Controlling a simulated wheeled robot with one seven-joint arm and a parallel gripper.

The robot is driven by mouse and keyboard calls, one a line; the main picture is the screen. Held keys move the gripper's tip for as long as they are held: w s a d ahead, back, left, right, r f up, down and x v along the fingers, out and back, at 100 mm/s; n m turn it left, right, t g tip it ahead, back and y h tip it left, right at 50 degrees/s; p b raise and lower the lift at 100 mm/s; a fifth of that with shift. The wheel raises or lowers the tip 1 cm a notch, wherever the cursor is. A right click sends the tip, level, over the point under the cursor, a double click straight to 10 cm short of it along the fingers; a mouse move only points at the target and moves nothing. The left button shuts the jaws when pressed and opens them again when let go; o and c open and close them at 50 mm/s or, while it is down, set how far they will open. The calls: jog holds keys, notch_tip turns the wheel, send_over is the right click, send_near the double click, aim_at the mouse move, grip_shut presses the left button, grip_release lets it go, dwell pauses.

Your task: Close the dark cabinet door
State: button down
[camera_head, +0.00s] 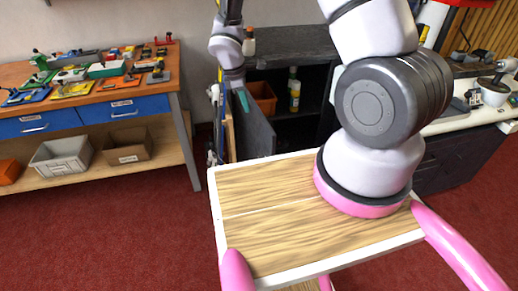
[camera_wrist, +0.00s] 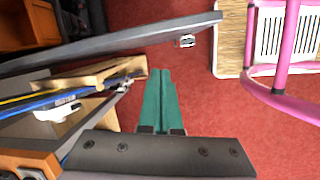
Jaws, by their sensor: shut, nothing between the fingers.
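The dark cabinet (camera_head: 300,47) stands at the back with its door (camera_head: 256,132) swung open toward me. In the wrist view the door (camera_wrist: 120,40) crosses the upper part as a long dark panel, with a small metal handle (camera_wrist: 187,41) near its free end. My gripper (camera_head: 243,100) is at the door's upper left in the head view. Its green fingers are together and empty in the wrist view (camera_wrist: 159,72), on the handle side of the door. A gap shows between fingertips and door there; contact cannot be told for sure.
An orange bin (camera_head: 262,97) and a bottle (camera_head: 294,92) are inside the cabinet. Wooden boards (camera_wrist: 95,75) and poles stand beside the door's outer side. A workbench (camera_head: 100,95) with tools and blue drawers is at left. Red floor (camera_head: 130,225) is open in front of it.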

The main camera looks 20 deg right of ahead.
notch_tip(320, 180, down, 8)
jog(key=s+a+n, duration=0.2)
jog(key=s+n, duration=0.1)
jog(key=d+f, duration=0.6)
jog(key=f, duration=0.4)
jog(key=shift+w+f+g, duration=0.25)
jog(key=shift+f+g, duration=0.1)
jog(key=shift+g, duration=0.05)
jog(key=shift+d, duration=0.1)
